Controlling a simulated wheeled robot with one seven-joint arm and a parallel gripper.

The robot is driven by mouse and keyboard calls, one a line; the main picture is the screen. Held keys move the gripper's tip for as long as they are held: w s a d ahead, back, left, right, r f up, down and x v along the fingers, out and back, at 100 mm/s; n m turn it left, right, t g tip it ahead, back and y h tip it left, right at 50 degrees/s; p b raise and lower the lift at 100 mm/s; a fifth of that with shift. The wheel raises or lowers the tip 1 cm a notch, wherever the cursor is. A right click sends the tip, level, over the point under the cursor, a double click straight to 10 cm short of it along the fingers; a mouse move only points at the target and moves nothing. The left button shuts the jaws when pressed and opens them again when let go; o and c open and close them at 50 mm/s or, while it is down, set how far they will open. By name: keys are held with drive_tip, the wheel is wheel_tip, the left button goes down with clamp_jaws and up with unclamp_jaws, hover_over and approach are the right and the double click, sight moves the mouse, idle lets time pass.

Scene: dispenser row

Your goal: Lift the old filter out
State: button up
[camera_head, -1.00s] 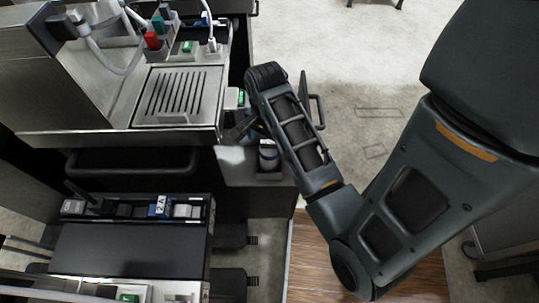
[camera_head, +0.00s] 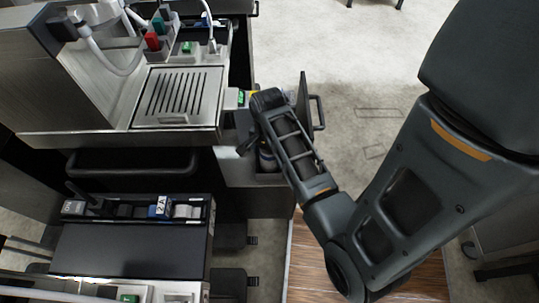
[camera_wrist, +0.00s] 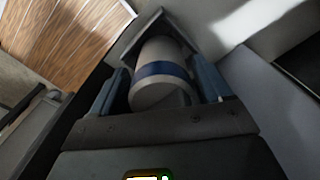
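The filter, a pale cylinder with a dark blue band (camera_wrist: 160,72), stands in a square grey socket (camera_wrist: 129,44) in the wrist view. My gripper (camera_wrist: 160,85) is around it, with one blue-grey finger on each side. The fingers look open, with narrow gaps to the filter; contact is hard to judge. In the head view the filter (camera_head: 267,158) is mostly hidden by my arm, in a grey cabinet beside the machine. My gripper's fingertips are hidden there behind the wrist.
A steel machine with a slotted drip tray (camera_head: 179,97) stands close to the left of my arm. An upright dark panel with a handle (camera_head: 318,112) stands just right of the wrist. A black-topped unit (camera_head: 130,250) is in front. Open floor lies to the right.

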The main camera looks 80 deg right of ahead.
drive_tip(key=c, duration=0.9)
drive_tip(key=shift+r, duration=0.1)
